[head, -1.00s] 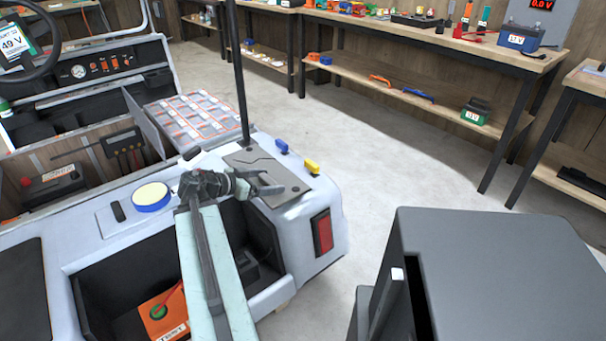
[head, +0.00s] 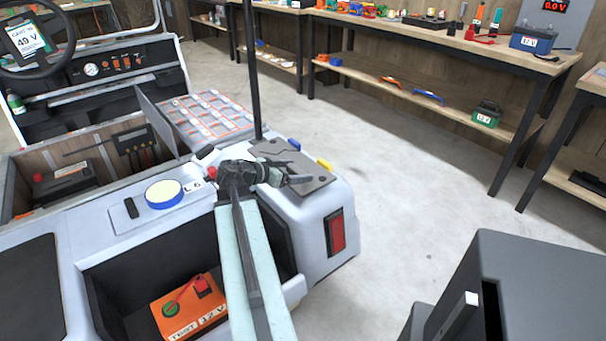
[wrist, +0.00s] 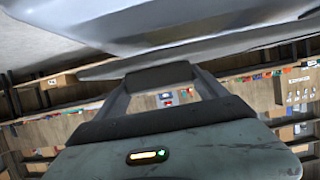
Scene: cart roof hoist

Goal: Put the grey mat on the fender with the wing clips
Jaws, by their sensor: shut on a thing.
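The grey mat (head: 272,150) is a flat dark grey sheet over the rear corner of the cart's pale fender (head: 320,205). My gripper (head: 302,178) is shut at its near side, the jaws partly hiding it. In the wrist view, the jaws (wrist: 158,77) close on a dark edge, with a thin grey slab beyond, below the pale bodywork. I cannot tell if the mat rests flat or hangs just above the fender. A blue wing clip (head: 294,143) and a yellow wing clip (head: 325,165) sit by the mat's far and right edges.
A black post (head: 250,75) rises beside the mat's far left corner. A blue-rimmed round tin (head: 164,193) stands on the bodywork at left. An orange test battery (head: 190,308) lies in the open bay. A dark grey box (head: 540,290) stands at right. The floor between is clear.

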